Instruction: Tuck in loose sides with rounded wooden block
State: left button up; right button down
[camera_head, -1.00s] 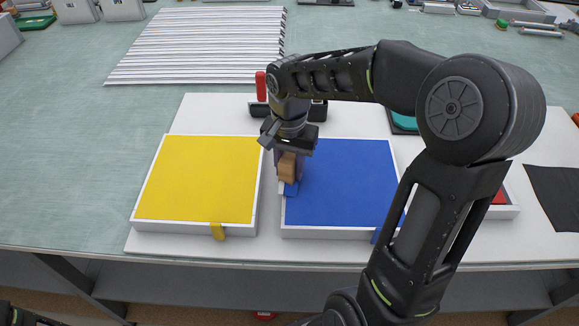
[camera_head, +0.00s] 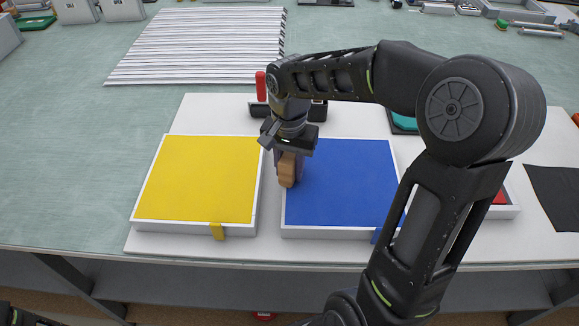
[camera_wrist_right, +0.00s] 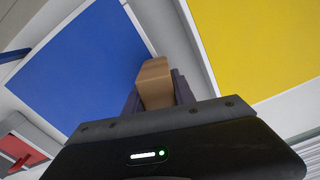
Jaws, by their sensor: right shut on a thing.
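The rounded wooden block (camera_head: 287,170) is tan and upright, shut in my right gripper (camera_head: 292,160). It stands at the left edge of the blue-covered frame (camera_head: 345,180); I cannot tell how firmly it touches. In the right wrist view the block (camera_wrist_right: 154,82) sits between the fingers at the blue frame's edge. A blue flap (camera_head: 375,236) sticks out at the blue frame's front right, and also shows in the wrist view (camera_wrist_right: 14,55). The yellow-covered frame (camera_head: 197,180) lies to the left, with a yellow flap (camera_head: 217,231) hanging at its front. My left gripper is out of view.
A red-covered frame (camera_head: 498,199) at right is mostly hidden by my right arm. A black sheet (camera_head: 555,195) lies at far right. A red-handled tool (camera_head: 261,87) stands behind the frames. White slats (camera_head: 200,45) lie at the back. A narrow gap separates the yellow and blue frames.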

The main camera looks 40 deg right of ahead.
aim_at(289, 154)
jog(key=shift+s+f, duration=0.15)
jog(key=shift+f, duration=0.05)
jog(key=shift+r+p, duration=2.6)
jog(key=shift+r, duration=1.05)
jog(key=shift+w+n, duration=0.25)
jog(key=shift+n, duration=0.25)
jog(key=w+a+n, duration=0.1)
jog(key=w+n, duration=0.1)
jog(key=w+a+n, duration=0.1)
jog(key=w+n, duration=0.1)
jog(key=w, duration=0.1)
jog(key=w+a+f+n, duration=0.1)
jog(key=w+a+n, duration=0.1)
jog(key=w+n, duration=0.1)
jog(key=shift+f, duration=0.1)
jog(key=a+f+n, duration=0.1)
jog(key=a, duration=0.1)
jog(key=w+a+f, duration=0.1)
jog(key=a, duration=0.2)
jog(key=w+a+f+n, duration=0.1)
jog(key=a, duration=0.2)
jog(key=shift+w+f+n, duration=0.2)
jog(key=shift+f+n, duration=0.05)
jog(key=shift+n, duration=0.05)
